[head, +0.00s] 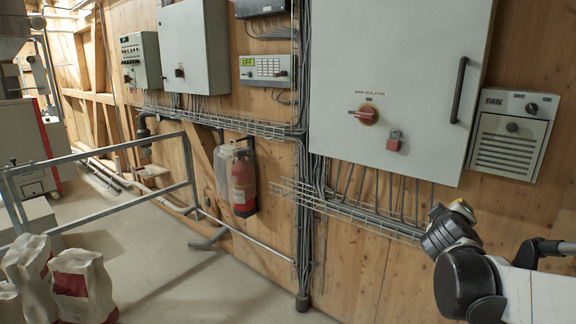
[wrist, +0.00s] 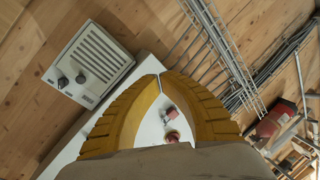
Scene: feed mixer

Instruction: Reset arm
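My gripper (wrist: 160,77) has two yellow ribbed fingers whose tips meet in the wrist view, with nothing held between them. In the head view my gripper (head: 437,210) is at the lower right, in front of the wall below the large grey cabinet (head: 340,50). Part of my arm runs off the right edge. The cabinet carries a red isolator knob (head: 366,114) and a red padlock (head: 393,141). The padlock (wrist: 170,113) and the knob (wrist: 172,136) also show through the space between my fingers, apart from them.
A fan control box (head: 511,133) is on the wall above my arm. A wire cable tray (head: 350,210) juts out below the cabinet. A red fire extinguisher (head: 243,183), a metal railing (head: 110,180) and feed sacks (head: 82,286) stand farther left. Floor between sacks and wall is partly clear.

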